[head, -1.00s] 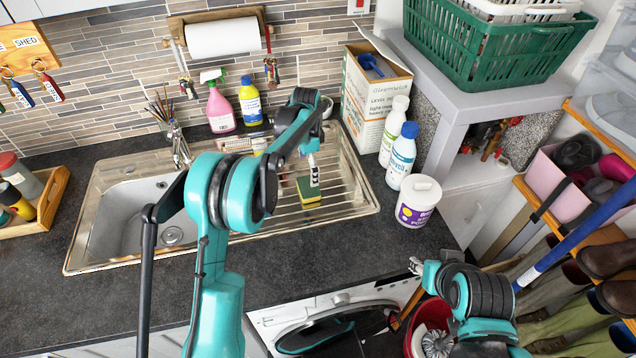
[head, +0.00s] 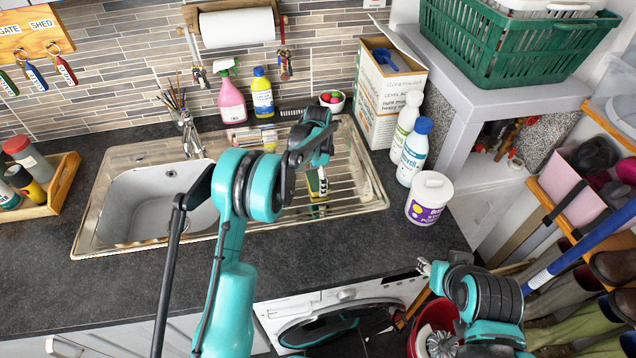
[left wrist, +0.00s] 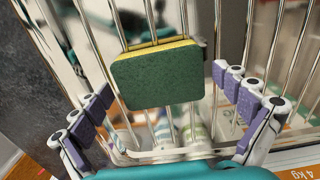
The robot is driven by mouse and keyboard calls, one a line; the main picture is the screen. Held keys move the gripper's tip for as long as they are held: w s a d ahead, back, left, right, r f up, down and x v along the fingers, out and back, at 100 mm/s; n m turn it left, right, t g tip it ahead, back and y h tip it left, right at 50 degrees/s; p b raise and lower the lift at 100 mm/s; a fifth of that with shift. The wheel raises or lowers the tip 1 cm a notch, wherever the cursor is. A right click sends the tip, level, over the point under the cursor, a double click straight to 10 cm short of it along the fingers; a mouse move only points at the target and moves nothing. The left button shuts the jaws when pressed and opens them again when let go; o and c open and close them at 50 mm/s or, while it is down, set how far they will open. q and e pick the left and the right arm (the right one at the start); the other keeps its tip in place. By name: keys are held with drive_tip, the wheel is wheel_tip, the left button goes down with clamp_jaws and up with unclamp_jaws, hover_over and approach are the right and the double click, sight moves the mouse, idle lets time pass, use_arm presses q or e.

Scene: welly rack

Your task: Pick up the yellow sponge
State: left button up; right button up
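The yellow sponge (head: 318,211) with a green scouring side lies on the sink's ribbed drainer (head: 355,195), partly hidden by my left gripper (head: 319,186) just above it. In the left wrist view the sponge (left wrist: 157,78) shows its dark green face and a yellow edge. My left gripper (left wrist: 163,92) is open, with purple-padded fingers to the left and right of the sponge and a gap on both sides. My right gripper (head: 424,267) is far from the sponge, in front of the counter at the right; its fingers are too small to read.
The sink basin (head: 150,205) is left of the drainer. A pink spray bottle (head: 231,100), a yellow bottle (head: 262,93) and a bowl (head: 332,100) stand behind it. A cardboard box (head: 388,95), white bottles (head: 413,150) and a white tub (head: 429,198) stand to its right.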

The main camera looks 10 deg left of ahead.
use_arm(q)
drive_tip(key=c, duration=0.4)
